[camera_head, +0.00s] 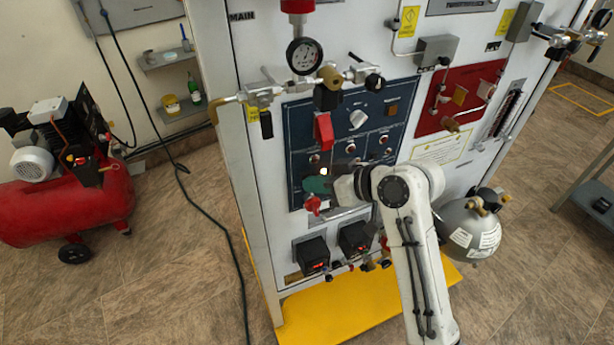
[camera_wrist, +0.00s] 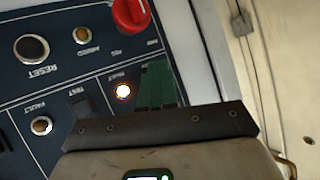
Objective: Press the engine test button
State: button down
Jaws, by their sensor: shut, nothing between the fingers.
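The dark blue control panel (camera_head: 340,139) is on the front of the white cabinet. In the wrist view the panel (camera_wrist: 62,62) appears upside down. A dark switch or button (camera_wrist: 84,106) sits beside a TEST label, partly hidden behind my gripper (camera_wrist: 160,128). I cannot read an engine label there. A lamp (camera_wrist: 123,91) next to it, by a FAULT label, glows orange-white. My gripper (camera_head: 345,186) is shut and empty, close in front of the lower panel. Contact with the button cannot be seen.
A round RESET button (camera_wrist: 32,48), an ARMED lamp (camera_wrist: 82,35) and a red knob (camera_wrist: 130,12) are nearby. A red lever (camera_head: 324,131) and gauge (camera_head: 304,56) project above. A grey tank (camera_head: 468,228) stands right; a red compressor (camera_head: 65,190) stands left.

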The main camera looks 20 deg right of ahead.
jog(key=shift+s+p, duration=0.35)
jog(key=shift+s, duration=0.4)
jog(key=shift+s, duration=0.1)
jog(key=s+p, duration=0.1)
jog(key=s, duration=0.3)
jog(key=shift+s+p, duration=0.35)
jog(key=shift+s, duration=0.05)
dwell(0.5)
jog(key=s+d+f+m+g+h, duration=0.1)
jog(key=s+f+m+g+h, duration=0.3)
jog(key=s+f, duration=0.85)
jog(key=s+d+f+g+h, duration=0.2)
jog(key=s+d, duration=0.1)
jog(key=s, duration=0.4)
jog(key=s+d+f+m+g+h, duration=0.1)
jog(key=s+d+f+g, duration=0.1)
jog(key=s, duration=0.6)
jog(key=shift+d+g+h, duration=0.4)
jog(key=shift+d, duration=0.1)
